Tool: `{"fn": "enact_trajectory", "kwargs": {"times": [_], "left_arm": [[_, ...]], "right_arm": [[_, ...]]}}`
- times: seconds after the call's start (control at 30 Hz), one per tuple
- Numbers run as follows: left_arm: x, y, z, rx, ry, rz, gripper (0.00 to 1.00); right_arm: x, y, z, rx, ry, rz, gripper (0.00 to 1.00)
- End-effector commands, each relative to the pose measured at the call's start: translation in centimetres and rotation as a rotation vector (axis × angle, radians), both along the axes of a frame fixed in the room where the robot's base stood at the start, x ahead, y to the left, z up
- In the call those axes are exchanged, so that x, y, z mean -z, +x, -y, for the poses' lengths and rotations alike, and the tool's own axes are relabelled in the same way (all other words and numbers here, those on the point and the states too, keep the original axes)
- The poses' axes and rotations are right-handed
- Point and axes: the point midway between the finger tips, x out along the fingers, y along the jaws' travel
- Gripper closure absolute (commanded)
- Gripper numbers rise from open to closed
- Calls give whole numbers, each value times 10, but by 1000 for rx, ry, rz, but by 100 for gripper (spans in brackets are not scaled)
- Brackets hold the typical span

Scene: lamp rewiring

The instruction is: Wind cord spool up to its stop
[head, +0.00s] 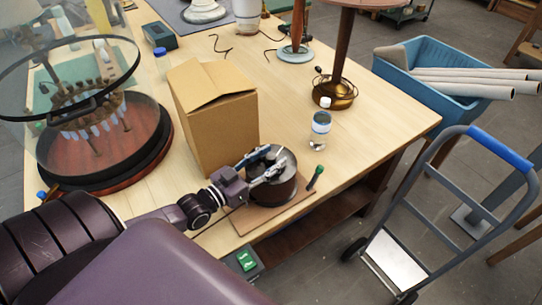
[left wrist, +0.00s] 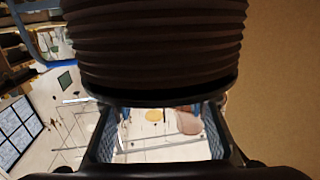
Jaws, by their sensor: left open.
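The cord spool (head: 286,188) is a dark drum with a greyish top, standing on a flat wooden board (head: 248,217) at the table's front edge. My left gripper (head: 275,163) reaches in from the left, its open fingers over the spool's top. The fingers hide part of the top, and I cannot tell whether they touch it. In the left wrist view the open fingers (left wrist: 160,135) show with blue pads and nothing clear between them. A dark ribbed cylinder (left wrist: 160,45), apparently the spool, fills the top of that view. A green-tipped dark rod (head: 316,177) stands right of the spool.
A cardboard box (head: 215,120) stands close behind the gripper. A small clear bottle (head: 320,130) and a brass-based lamp (head: 335,92) stand farther back. A hand truck (head: 440,210) stands off the table's right side.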

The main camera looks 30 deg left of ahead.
Motion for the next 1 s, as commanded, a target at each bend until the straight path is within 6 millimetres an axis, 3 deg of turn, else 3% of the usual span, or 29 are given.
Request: {"fn": "enact_trajectory", "kwargs": {"times": [0.33,0.7,1.0], "left_arm": [[0,3,1,0,0,0,59],[0,3,1,0,0,1,100],[0,3,1,3,1,1,100]], "right_arm": [[-1,0,1,-1,-1,0,100],[-1,0,1,-1,-1,-1,100],[0,0,1,0,-1,0,100]]}}
